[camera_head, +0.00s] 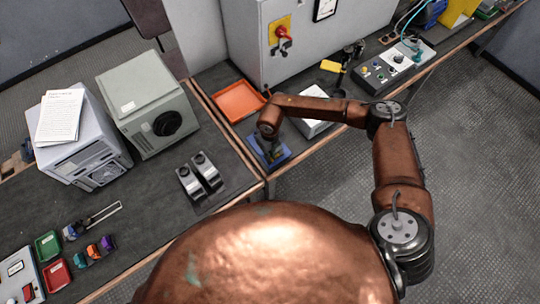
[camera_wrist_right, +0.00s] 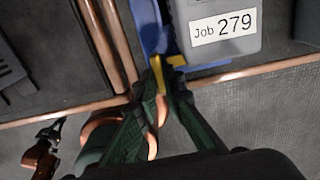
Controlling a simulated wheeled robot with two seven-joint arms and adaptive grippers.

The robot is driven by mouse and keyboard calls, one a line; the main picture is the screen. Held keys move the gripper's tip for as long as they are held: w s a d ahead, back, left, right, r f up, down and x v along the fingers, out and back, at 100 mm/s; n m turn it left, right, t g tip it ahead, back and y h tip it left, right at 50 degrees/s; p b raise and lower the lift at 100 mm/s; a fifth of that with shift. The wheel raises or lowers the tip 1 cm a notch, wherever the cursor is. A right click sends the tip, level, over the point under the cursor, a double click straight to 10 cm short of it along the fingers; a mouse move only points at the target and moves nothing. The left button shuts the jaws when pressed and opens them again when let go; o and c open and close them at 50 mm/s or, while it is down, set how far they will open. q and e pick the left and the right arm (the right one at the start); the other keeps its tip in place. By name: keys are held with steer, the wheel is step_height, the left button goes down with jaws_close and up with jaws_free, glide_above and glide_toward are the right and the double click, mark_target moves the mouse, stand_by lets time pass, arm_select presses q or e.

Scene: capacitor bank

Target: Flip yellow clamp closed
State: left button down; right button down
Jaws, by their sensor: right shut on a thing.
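The yellow clamp (camera_wrist_right: 174,62) shows in the wrist view as a small yellow piece at the edge of a blue fixture (camera_wrist_right: 151,30). The fixture bears a grey box (camera_wrist_right: 222,28) labelled "Job 279". My right gripper (camera_wrist_right: 163,82) is shut on the yellow clamp, its fingertips hiding part of it. In the head view my right gripper (camera_head: 268,142) reaches down over the blue fixture (camera_head: 278,160) near the bench's front edge, and the clamp is hidden. How far the clamp is turned is hard to tell.
An orange tray (camera_head: 238,101) lies behind the fixture. A grey cabinet (camera_head: 285,68) with a red switch stands behind, and a white box (camera_head: 311,126) sits to the right. Two clamp-like silver parts (camera_head: 200,176) are on the left bench. Open floor lies in front.

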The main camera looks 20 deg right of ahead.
steer(key=c, duration=2)
jaws_free()
steer(key=shift+c, duration=0.2)
step_height(320, 180, up, 12)
